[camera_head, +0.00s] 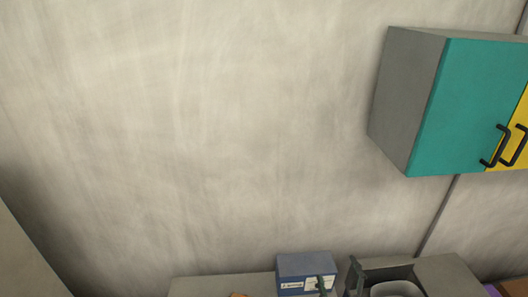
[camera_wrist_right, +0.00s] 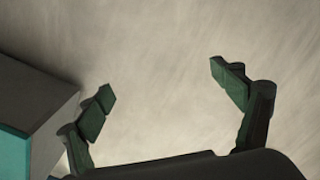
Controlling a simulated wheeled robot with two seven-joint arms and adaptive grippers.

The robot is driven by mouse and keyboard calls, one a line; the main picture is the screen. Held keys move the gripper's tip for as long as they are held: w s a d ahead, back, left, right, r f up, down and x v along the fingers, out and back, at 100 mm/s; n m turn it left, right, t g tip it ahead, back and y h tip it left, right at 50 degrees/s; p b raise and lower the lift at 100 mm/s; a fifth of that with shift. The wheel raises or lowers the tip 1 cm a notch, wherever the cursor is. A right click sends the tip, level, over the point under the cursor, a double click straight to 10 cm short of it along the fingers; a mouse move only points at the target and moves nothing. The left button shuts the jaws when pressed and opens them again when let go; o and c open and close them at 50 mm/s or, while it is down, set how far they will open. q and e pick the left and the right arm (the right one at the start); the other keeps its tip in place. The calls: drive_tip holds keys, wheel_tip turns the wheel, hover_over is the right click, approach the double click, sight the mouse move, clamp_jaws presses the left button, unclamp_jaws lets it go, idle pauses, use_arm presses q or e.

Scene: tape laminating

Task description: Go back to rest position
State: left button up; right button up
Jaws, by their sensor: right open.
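My right gripper (camera_head: 339,281) shows at the bottom edge of the head view, in front of a blue box. In the right wrist view the same gripper (camera_wrist_right: 162,82) has its two dark green fingers spread wide apart, with nothing between them and a bare wall behind. My left gripper is not in either view.
A wall cabinet (camera_head: 460,105) with a teal and a yellow door hangs at the upper right; its corner shows at the left of the wrist view (camera_wrist_right: 40,100). The blue box (camera_head: 300,265) stands on a grey surface (camera_head: 215,287). The wall (camera_head: 200,130) is otherwise bare.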

drive_tip(key=s+d+f+m+g+h, duration=0.4)
drive_tip(key=s+d+f+m, duration=0.15)
drive_tip(key=d+f, duration=0.3)
drive_tip(key=s+d+f+m+g+y, duration=0.1)
drive_tip(key=s+f+g, duration=0.2)
drive_tip(key=s+f, duration=0.35)
drive_tip(key=s+d+f+m+g, duration=0.1)
drive_tip(key=s+f+g, duration=0.3)
drive_tip(key=s, duration=0.6)
drive_tip(key=s+d+f+m+g+y, duration=0.1)
drive_tip(key=s+f+g, duration=0.3)
drive_tip(key=s, duration=0.5)
drive_tip(key=s+a+f+b+x, duration=0.1)
drive_tip(key=s+a+b+x, duration=0.15)
drive_tip(key=x, duration=1.35)
drive_tip(key=s+a+f+b+x, duration=0.15)
drive_tip(key=s+x, duration=0.25)
drive_tip(key=x, duration=1.3)
drive_tip(key=s+f+g+b, duration=0.1)
drive_tip(key=s+f+b, duration=0.3)
drive_tip(key=s+f, duration=1.6)
wheel_tip(320, 180, down, 2)
drive_tip(key=shift+s+d+f+n+y+b, duration=0.1)
drive_tip(key=shift+s+d+n+y+b, duration=0.15)
drive_tip(key=shift+s+n, duration=0.2)
